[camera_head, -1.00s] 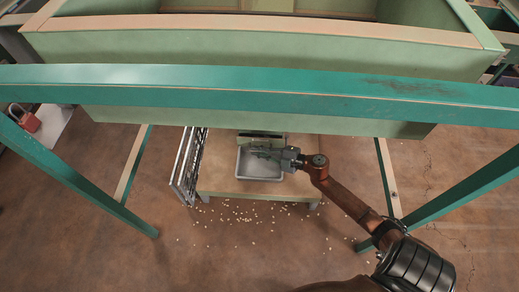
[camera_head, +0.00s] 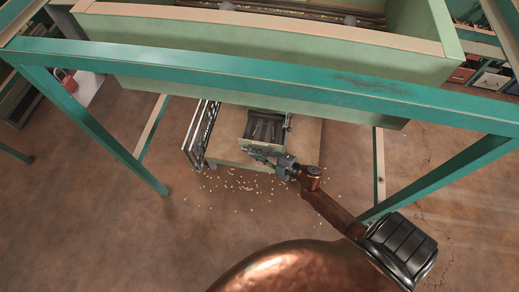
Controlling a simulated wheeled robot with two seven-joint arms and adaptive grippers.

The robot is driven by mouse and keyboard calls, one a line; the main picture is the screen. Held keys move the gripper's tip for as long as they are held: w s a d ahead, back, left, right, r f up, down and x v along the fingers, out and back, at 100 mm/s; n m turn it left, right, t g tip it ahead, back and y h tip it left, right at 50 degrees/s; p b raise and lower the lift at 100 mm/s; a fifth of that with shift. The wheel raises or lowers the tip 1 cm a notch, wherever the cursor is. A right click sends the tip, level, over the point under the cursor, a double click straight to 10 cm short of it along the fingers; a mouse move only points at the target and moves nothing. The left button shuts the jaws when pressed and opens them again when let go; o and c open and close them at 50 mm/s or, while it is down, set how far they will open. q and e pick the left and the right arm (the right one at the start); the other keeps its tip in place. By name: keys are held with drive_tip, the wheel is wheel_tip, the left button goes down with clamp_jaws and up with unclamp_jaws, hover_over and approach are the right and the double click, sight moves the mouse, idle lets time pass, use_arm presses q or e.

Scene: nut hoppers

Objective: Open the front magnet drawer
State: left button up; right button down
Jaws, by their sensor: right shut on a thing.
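The magnet drawer (camera_head: 244,127) is a small pale green box under the big hopper, above a low table. It stands out toward me, and its dark inside with grey bars shows from above. My right gripper (camera_head: 268,159) is shut at the near front of the drawer, on what seems to be its handle. The fingers partly hide the handle and the front's lower part. My left gripper is not in view.
A teal frame bar (camera_head: 270,79) crosses above the drawer, with a green hopper (camera_head: 270,38) behind. The low table (camera_head: 305,140) has a metal rack (camera_head: 200,135) at its left. Pale bits lie on the floor (camera_head: 160,230).

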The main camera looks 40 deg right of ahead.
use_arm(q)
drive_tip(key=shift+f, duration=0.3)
use_arm(e)
drive_tip(key=shift+s+f, duration=0.1)
drive_tip(key=shift+s, duration=0.05)
drive_tip(key=c, duration=2.1)
unclamp_jaws()
drive_tip(key=v, duration=1.2)
drive_tip(key=shift+a, duration=0.1)
